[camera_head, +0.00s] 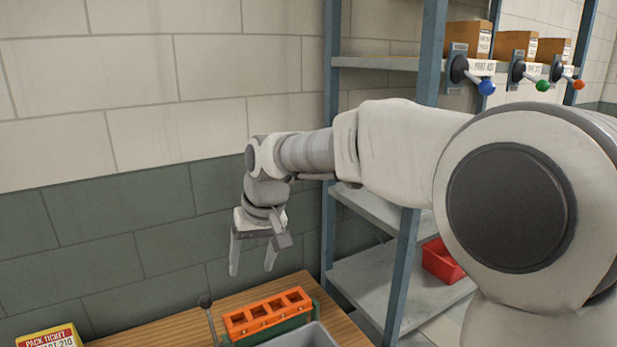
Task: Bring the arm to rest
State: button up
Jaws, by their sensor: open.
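My gripper (253,261) hangs at the end of my arm with its fingers pointing down. The two fingers are apart, and nothing shows between them. It is above the wooden table (170,330), in front of the wall and just left of the shelf post. My arm reaches in from the right of the picture and covers part of the shelf unit.
An orange block with several square openings (268,313) sits on the table below my gripper. The shelf unit (400,270) holds boxes, coloured-knob levers and a red bin (441,262).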

jog(key=s+d+r+m+t+h, duration=0.1)
jog(key=s+d+r, duration=0.1)
jog(key=s+d, duration=0.45)
jog(key=s+d+r+m+t+h, duration=0.15)
jog(key=s+d, duration=0.25)
jog(key=d, duration=0.6)
jog(key=s+d+f+m+t, duration=0.1)
jog(key=s+d+f+m, duration=0.1)
jog(key=s+d, duration=0.7)
jog(key=shift+s+d+f, duration=0.15)
jog(key=shift+s+f, duration=0.05)
jog(key=shift+s, duration=1.1)
jog(key=shift+m, duration=0.25)
